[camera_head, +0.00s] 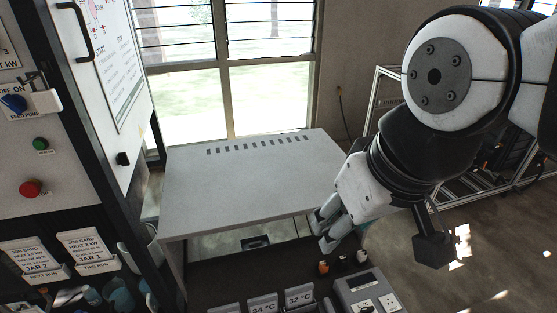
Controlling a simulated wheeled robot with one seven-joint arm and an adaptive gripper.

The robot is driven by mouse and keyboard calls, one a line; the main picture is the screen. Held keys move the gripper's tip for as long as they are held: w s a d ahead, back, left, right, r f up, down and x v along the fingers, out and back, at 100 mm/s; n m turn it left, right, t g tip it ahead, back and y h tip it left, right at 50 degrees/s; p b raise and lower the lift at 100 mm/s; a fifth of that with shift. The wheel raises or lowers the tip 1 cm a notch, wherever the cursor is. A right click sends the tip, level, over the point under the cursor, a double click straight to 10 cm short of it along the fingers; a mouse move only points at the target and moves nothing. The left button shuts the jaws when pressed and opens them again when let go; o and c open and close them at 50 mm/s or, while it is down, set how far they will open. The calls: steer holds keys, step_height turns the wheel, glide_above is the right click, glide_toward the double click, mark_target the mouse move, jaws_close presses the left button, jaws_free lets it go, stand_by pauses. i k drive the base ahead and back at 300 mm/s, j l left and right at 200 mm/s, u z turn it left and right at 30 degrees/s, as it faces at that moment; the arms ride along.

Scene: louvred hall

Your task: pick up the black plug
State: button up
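Several small plug-like pieces stand in a row on the dark bench top, just below and right of my gripper (324,232). The one at the right end looks dark and may be the black plug (361,257), but it is too small to be sure. I cannot tell how far apart the fingers are.
A grey raised shelf (240,175) with slots covers the middle of the bench. A grey socket box (368,292) and temperature cards (264,304) stand at the front. A control panel (40,150) with buttons rises at left. A metal frame (380,90) is behind my arm.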

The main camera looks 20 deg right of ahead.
mark_target(342, 261)
steer(key=l+z, duration=0.15)
steer(key=z, duration=0.5)
steer(key=k+j+u, duration=0.45)
steer(key=i+l, duration=0.05)
